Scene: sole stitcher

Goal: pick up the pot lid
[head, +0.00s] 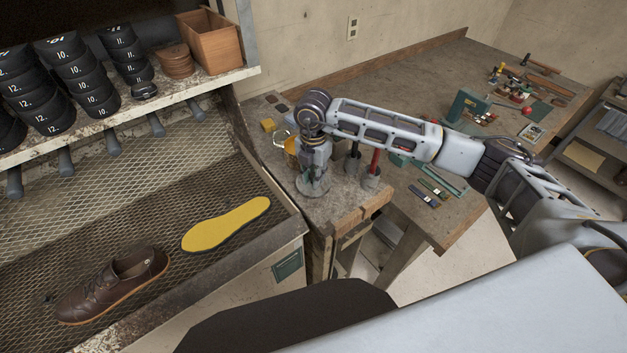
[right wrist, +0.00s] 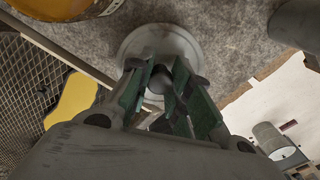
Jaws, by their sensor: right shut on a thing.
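The pot lid is a round grey disc with a dark knob; it shows in the right wrist view (right wrist: 135,42) and in the head view (head: 313,190), at the near left end of the workbench. My right gripper (head: 315,172) reaches down over it from above. In the right wrist view its green-padded fingers (right wrist: 167,82) are closed around the knob. The fingers hide part of the lid. I cannot tell whether the lid touches the bench or hangs just above it. My left gripper is not in view.
An orange-yellow pot (head: 291,146) stands just behind the gripper. Brushes in grey holders (head: 370,178) stand close to its right. A mesh-floored tray (head: 120,215) at left holds a brown shoe (head: 112,287) and a yellow insole (head: 226,224). Tools lie on the far bench.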

